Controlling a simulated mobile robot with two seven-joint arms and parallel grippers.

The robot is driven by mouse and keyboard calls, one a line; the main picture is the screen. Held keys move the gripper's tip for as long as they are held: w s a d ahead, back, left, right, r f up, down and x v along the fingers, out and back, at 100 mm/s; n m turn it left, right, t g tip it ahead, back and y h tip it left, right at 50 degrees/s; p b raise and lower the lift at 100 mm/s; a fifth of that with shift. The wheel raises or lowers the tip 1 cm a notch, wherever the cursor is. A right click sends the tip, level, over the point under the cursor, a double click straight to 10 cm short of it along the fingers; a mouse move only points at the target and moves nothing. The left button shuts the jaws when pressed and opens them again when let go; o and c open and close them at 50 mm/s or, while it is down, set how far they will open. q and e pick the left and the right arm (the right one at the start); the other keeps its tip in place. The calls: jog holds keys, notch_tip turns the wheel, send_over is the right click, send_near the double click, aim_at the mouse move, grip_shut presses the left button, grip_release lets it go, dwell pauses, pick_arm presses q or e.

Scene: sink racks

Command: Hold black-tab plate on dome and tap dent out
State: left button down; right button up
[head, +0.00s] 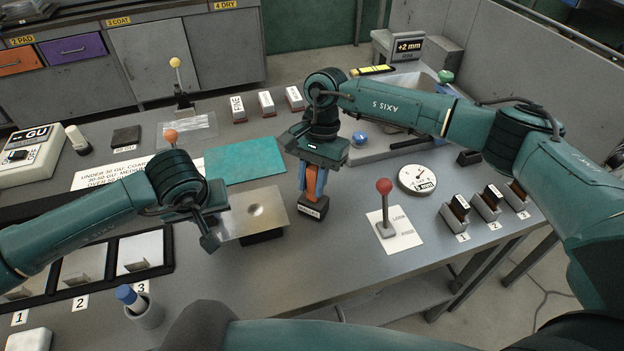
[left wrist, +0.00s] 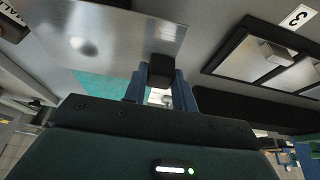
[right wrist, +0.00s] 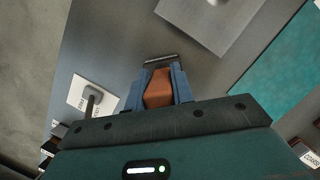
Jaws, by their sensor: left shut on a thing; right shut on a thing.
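A thin metal plate (head: 270,222) with a round dent mark (head: 255,210) lies level over a black block (head: 262,238). The dome itself is hidden beneath the plate. My left gripper (head: 209,226) is shut on the plate's black tab (left wrist: 160,68) at its left edge. I cannot tell whether the plate touches the dome. My right gripper (head: 313,178) is shut on the orange handle (right wrist: 158,90) of a mallet and holds it upright, head down. The dark mallet head (head: 314,207) is just right of the plate, beside it and not over the dent.
A red-knobbed lever (head: 384,205) and a round gauge (head: 417,178) stand to the right. Numbered plate slots (head: 146,252) and a blue-capped marker in a cup (head: 148,312) are at front left. A teal mat (head: 245,160) lies behind the plate. The front-centre tabletop is clear.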

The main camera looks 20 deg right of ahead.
grip_shut()
jog(key=shift+r, duration=5.05)
jog(key=a, duration=1.2)
jog(key=shift+a, duration=0.3)
jog(key=shift+f, duration=0.15)
jog(key=shift+f, duration=0.65)
jog(key=shift+w+r, duration=0.35)
jog(key=shift+w, duration=0.55)
jog(key=shift+w+r, duration=0.4)
jog(key=shift+w, duration=0.55)
jog(key=shift+w+r, duration=0.35)
jog(key=shift+w, duration=0.55)
